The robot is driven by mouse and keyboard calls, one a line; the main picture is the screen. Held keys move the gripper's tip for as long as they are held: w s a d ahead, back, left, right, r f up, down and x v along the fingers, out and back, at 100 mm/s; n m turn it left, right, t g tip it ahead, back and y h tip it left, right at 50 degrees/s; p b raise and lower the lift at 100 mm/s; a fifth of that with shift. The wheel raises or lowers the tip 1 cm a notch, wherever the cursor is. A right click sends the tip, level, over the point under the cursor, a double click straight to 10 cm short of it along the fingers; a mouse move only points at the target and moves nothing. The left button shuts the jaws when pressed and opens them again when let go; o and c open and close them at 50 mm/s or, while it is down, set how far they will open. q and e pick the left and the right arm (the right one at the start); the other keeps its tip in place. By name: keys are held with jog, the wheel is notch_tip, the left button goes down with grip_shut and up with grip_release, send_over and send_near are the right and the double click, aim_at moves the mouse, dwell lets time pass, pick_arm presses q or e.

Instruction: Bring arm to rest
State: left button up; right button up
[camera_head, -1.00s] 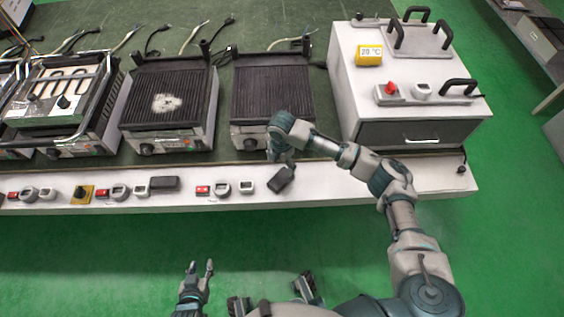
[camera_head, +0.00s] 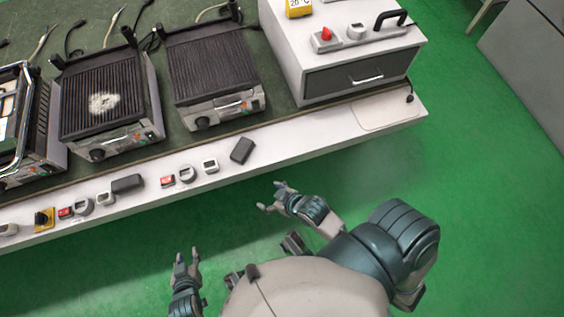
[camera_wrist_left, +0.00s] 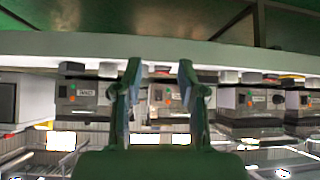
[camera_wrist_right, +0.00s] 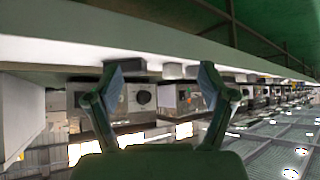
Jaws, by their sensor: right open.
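My right gripper (camera_head: 272,199) is open and empty, in front of the bench's near edge and over the green floor. Its two spread fingers also show in the right wrist view (camera_wrist_right: 160,84), with nothing between them. My left gripper (camera_head: 187,262) is open and empty, lower in the head view and further to the left. Its fingers stand apart in the left wrist view (camera_wrist_left: 158,84). Both grippers are apart from the bench (camera_head: 285,141).
Contact grills (camera_head: 213,73) stand in a row on the bench, with a white drawer box (camera_head: 350,58) to their right. Red and grey switches and a dark block (camera_head: 242,150) lie along the front strip. The green floor (camera_head: 480,220) at right is clear.

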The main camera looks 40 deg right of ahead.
jog(key=d, duration=0.1)
jog(key=s+d+m, duration=0.1)
jog(key=s+d+h, duration=0.1)
jog(key=shift+d+r+m, duration=0.1)
jog(key=shift+r+m, duration=0.15)
jog(key=shift+m, duration=0.05)
pick_arm(q)
jog(key=s+a+f+g+p, duration=0.2)
jog(key=s+f+p, duration=0.3)
jog(key=f, duration=0.6)
jog(key=s+a+f+g+y+p, duration=0.1)
jog(key=s+f+g+p, duration=0.4)
jog(key=s+f, duration=0.4)
notch_tip(320, 180, down, 2)
jog(key=shift+s+a+f+y+p, duration=0.15)
jog(key=shift+a+y+p, duration=0.15)
jog(key=shift+a+p, duration=0.15)
pick_arm(e)
jog(key=s+d+f+g+h, duration=0.1)
jog(key=s+d+f+g, duration=0.1)
jog(key=s+f, duration=0.5)
jog(key=s+d+f+g, duration=0.1)
jog(key=s+f+g, duration=0.4)
jog(key=f, duration=1)
jog(key=shift+s+d+f+h, duration=0.2)
jog(key=shift+s+d+h, duration=0.2)
jog(key=shift+s, duration=0.7)
